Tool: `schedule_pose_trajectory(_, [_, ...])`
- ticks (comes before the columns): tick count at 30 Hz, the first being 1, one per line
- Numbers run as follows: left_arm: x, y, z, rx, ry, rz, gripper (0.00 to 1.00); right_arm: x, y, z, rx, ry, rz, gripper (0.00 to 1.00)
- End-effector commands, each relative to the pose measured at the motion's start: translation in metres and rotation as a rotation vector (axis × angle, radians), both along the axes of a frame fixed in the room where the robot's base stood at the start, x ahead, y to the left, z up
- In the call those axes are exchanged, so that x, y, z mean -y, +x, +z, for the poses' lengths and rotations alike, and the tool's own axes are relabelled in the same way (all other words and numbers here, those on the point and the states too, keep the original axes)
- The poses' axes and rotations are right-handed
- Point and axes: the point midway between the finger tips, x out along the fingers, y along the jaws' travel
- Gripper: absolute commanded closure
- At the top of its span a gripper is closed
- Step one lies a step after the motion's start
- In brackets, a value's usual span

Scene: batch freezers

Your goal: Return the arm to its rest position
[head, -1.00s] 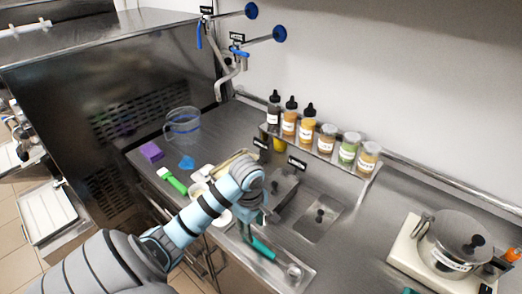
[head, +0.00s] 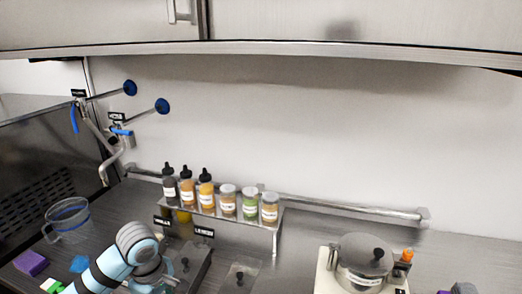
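My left arm comes in from the lower left in the head view, light blue with black bands. Its rounded wrist joint (head: 138,240) shows over the counter, left of the lidded steel wells. The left gripper itself is hidden or below the picture's lower edge, so I cannot see its fingers.
A clear jug (head: 68,218), a purple block (head: 31,263) and a blue piece (head: 79,264) lie left of the arm. Bottles and jars stand on a steel rack (head: 277,236) behind it. A lidded pot (head: 364,256) stands right. A cabinet (head: 300,22) hangs above.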

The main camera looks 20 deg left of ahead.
Motion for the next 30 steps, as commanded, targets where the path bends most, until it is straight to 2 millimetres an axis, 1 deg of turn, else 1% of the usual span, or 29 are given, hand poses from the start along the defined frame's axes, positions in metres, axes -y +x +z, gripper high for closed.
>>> schedule_pose_trajectory(3, [0.002,-0.001,-0.003,0.000,0.000,-0.018,0.62,0.000,0.000,0.000,0.000,0.000,0.000,0.61])
schedule_pose_trajectory(5, [0.010,-0.003,-0.013,0.003,-0.001,-0.092,0.62,0.000,0.000,0.000,0.001,0.000,0.000,0.61])
schedule_pose_trajectory(8, [0.038,-0.014,-0.045,0.028,0.004,-0.367,0.62,0.000,0.001,0.000,0.001,0.000,0.000,0.61])
schedule_pose_trajectory(9, [0.052,-0.021,-0.060,0.045,0.013,-0.511,0.62,0.000,0.001,0.000,0.001,0.001,0.000,0.61])
schedule_pose_trajectory(11, [0.072,-0.034,-0.079,0.075,0.038,-0.726,0.62,-0.001,0.001,0.000,0.001,0.001,0.000,0.61])
schedule_pose_trajectory(12, [0.085,-0.042,-0.089,0.094,0.059,-0.862,0.62,-0.001,0.001,0.000,0.001,0.001,0.000,0.61])
schedule_pose_trajectory(13, [0.093,-0.049,-0.094,0.106,0.079,-0.955,0.62,-0.001,0.001,0.000,0.001,0.001,-0.001,0.61])
schedule_pose_trajectory(15, [0.108,-0.063,-0.104,0.128,0.130,-1.149,0.62,-0.001,0.001,0.000,0.001,0.001,-0.001,0.61])
schedule_pose_trajectory(18, [0.123,-0.083,-0.110,0.136,0.212,-1.385,0.62,-0.001,0.001,0.000,0.001,0.001,-0.001,0.61])
schedule_pose_trajectory(21, [0.131,-0.104,-0.112,0.113,0.298,-1.591,0.62,0.000,0.000,0.000,0.000,0.001,0.000,0.61])
schedule_pose_trajectory(23, [0.133,-0.116,-0.111,0.084,0.353,-1.708,0.62,0.000,0.000,0.000,0.000,0.000,0.000,0.61])
schedule_pose_trajectory(24, [0.131,-0.118,-0.122,0.064,0.369,-1.753,0.62,0.000,0.000,-0.002,0.000,0.000,0.000,0.61])
schedule_pose_trajectory(26, [0.127,-0.111,-0.157,0.050,0.355,-1.749,0.62,0.000,0.001,-0.008,0.001,0.000,0.000,0.61])
schedule_pose_trajectory(27, [0.126,-0.109,-0.179,0.043,0.346,-1.748,0.62,0.000,0.000,-0.010,0.000,0.000,0.000,0.61])
schedule_pose_trajectory(29, [0.123,-0.108,-0.211,0.032,0.332,-1.745,0.62,0.001,0.000,-0.015,-0.001,-0.001,0.000,0.61])
schedule_pose_trajectory(30, [0.121,-0.109,-0.233,0.024,0.323,-1.743,0.62,0.001,0.000,-0.017,-0.001,-0.001,0.000,0.61])
